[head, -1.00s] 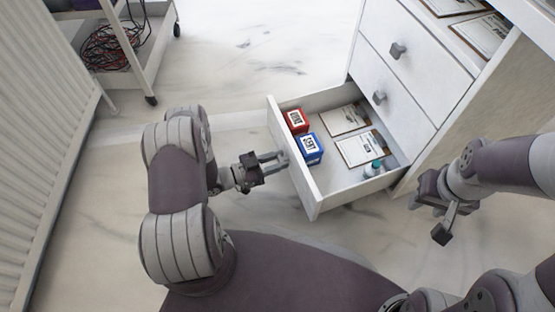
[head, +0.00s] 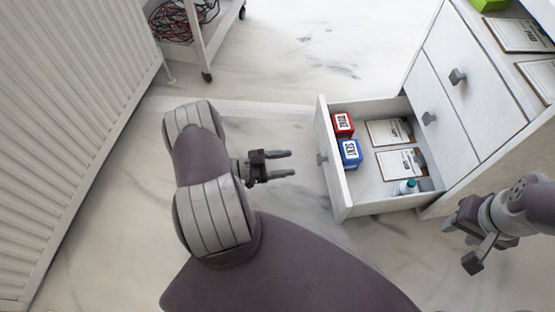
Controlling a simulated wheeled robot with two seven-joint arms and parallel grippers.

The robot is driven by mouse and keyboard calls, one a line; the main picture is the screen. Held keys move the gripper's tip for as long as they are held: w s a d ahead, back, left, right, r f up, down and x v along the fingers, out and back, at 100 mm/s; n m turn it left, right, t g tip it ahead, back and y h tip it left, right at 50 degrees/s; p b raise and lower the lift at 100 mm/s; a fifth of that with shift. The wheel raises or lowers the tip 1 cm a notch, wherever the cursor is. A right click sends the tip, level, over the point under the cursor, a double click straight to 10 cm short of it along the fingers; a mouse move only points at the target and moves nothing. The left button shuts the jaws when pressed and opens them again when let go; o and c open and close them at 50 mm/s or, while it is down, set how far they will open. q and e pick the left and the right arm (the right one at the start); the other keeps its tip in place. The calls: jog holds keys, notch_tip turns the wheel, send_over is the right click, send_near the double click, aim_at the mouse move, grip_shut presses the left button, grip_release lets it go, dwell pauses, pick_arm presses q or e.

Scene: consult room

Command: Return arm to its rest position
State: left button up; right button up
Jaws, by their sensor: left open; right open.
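My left gripper (head: 291,164) is open and empty. It is over the floor, to the left of the open drawer's front and apart from its handle (head: 321,159). My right gripper (head: 461,243) is open and empty, at the right, in front of the white cabinet (head: 470,110). The bottom drawer (head: 335,176) is pulled out. It holds a red box (head: 342,124), a blue box (head: 350,152), two clipboards (head: 390,131) (head: 401,163) and a small teal-capped bottle (head: 405,187).
A ribbed radiator (head: 75,130) runs along the left. A white cart (head: 201,40) with tangled cables (head: 178,20) stands at the upper left. Clipboards (head: 516,35) and a green item (head: 489,4) lie on the cabinet's upper surface. The floor beyond my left arm (head: 290,60) is clear.

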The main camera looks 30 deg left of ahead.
pick_arm(q)
jog(key=shift+v, duration=1.4)
